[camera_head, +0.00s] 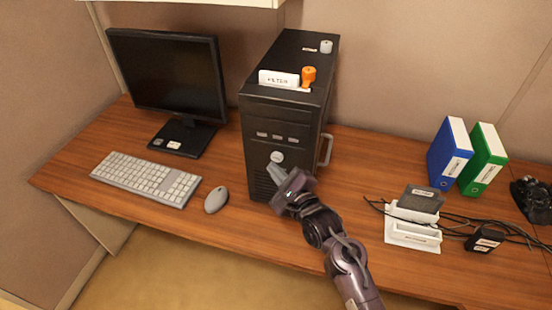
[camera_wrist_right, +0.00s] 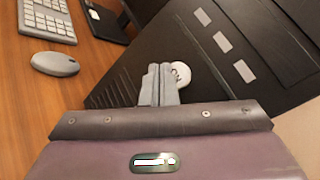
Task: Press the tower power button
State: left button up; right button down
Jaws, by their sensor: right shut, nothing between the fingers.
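A black computer tower (camera_head: 285,120) stands upright on the wooden desk. Its round white power button (camera_head: 277,157) is low on the front face; in the right wrist view the button (camera_wrist_right: 181,74) is partly hidden behind my fingers. My right gripper (camera_head: 272,172) is shut and empty, with its fingertips at the tower front just below and beside the button. The right wrist view shows the shut fingers (camera_wrist_right: 160,82) overlapping the button's edge. I cannot tell whether they touch it. My left gripper is not in view.
A monitor (camera_head: 168,80), keyboard (camera_head: 147,179) and mouse (camera_head: 216,199) sit left of the tower. A white stand (camera_head: 412,233) with cables, a blue binder (camera_head: 449,153) and a green binder (camera_head: 483,158) are at the right. A labelled white card and an orange-topped item (camera_head: 308,75) are on the tower.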

jog(key=shift+w, duration=0.15)
dwell(0.3)
jog(key=shift+w+d, duration=0.15)
jog(key=shift+w, duration=0.15)
jog(key=shift+w+d, duration=0.15)
jog(key=shift+w, duration=0.3)
dwell(0.7)
jog(key=shift+p, duration=0.4)
jog(key=shift+s+a+p, duration=0.3)
jog(key=shift+s+p, duration=0.25)
jog(key=shift+s, duration=0.35)
